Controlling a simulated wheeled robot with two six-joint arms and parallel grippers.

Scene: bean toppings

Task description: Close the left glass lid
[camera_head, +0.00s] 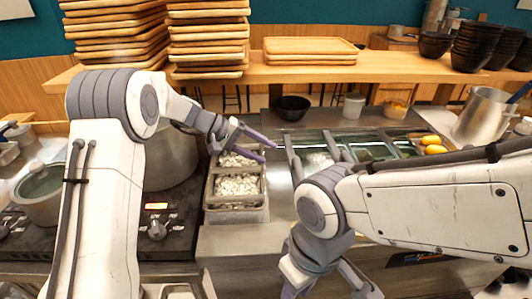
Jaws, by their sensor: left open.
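A counter unit with glass lids (318,160) lies right of centre, with greenish glass over or beside its bins. My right arm hides much of it, so I cannot tell exactly how the left lid stands. My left gripper (268,149) is open, its purple-grey fingers apart and empty. In the picture it is above the bins of white toppings, just left of the glass unit. My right gripper (328,288) points down at the bottom edge, in front of the counter. Its fingers are spread with nothing seen between them, and the tips are partly cut off.
Metal bins of pale toppings (237,186) stand beside a large pot (172,165) on the stove. A glass-lidded pot (40,190) is at far left. A black bowl (292,108) and white cup (353,106) stand behind. Stacked wooden trays (208,40) line the shelf.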

